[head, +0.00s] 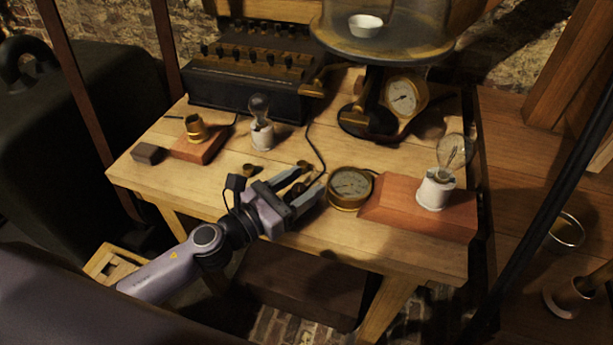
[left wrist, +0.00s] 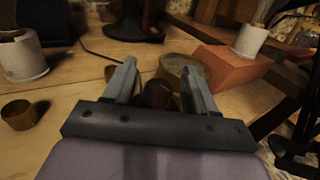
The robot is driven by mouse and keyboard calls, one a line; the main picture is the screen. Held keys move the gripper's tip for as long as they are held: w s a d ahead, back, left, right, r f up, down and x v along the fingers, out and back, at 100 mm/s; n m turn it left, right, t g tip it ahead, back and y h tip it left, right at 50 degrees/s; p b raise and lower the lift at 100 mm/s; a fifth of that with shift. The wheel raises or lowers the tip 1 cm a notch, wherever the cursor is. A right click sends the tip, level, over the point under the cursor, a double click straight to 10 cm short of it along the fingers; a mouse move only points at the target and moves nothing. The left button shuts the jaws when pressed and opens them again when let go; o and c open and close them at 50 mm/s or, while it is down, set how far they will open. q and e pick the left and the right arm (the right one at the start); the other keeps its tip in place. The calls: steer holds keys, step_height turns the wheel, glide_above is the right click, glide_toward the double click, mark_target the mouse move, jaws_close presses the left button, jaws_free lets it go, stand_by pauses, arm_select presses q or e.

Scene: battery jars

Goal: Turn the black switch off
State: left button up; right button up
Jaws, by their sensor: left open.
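My left gripper (head: 314,177) is open, low over the front middle of the wooden table, left of the brass gauge. A small dark round piece (left wrist: 158,93) shows between its fingers in the left wrist view, with room on both sides; it may be the black switch, but I cannot tell its setting. In the head view the fingers partly cover this spot. A small brass cup-like piece (head: 248,170) stands left of the gripper and also shows in the left wrist view (left wrist: 20,115). My right gripper is not in view.
The brass gauge (head: 350,187) is just right of my fingers, beside a red-brown wooden block (head: 385,205) bearing a bulb (head: 455,152). Another bulb (head: 260,108) stands behind. A dark box with black knobs (head: 240,85) and a scale (head: 402,98) are at the back.

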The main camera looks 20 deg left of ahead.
arm_select(q)
steer(key=shift+x, duration=0.85)
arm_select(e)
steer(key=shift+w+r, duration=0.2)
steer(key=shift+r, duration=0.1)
arm_select(q)
steer(key=shift+c, duration=0.3)
steer(key=c, duration=0.9)
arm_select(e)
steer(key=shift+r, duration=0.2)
arm_select(q)
steer(key=n+t+y, duration=0.1)
steer(key=y, duration=0.1)
steer(key=n+y+p, duration=0.1)
steer(key=y, duration=0.1)
steer(key=shift+a+n+t, duration=0.2)
steer(key=shift+n+t, duration=0.2)
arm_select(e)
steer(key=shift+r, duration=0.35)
arm_select(q)
steer(key=shift+a+n+t+y, duration=0.1)
steer(key=shift+n+t+y, duration=0.1)
steer(key=shift+n+y, duration=0.75)
steer(key=shift+a+n+t+y, duration=0.2)
steer(key=shift+n+y, duration=0.35)
steer(key=shift+y, duration=0.8)
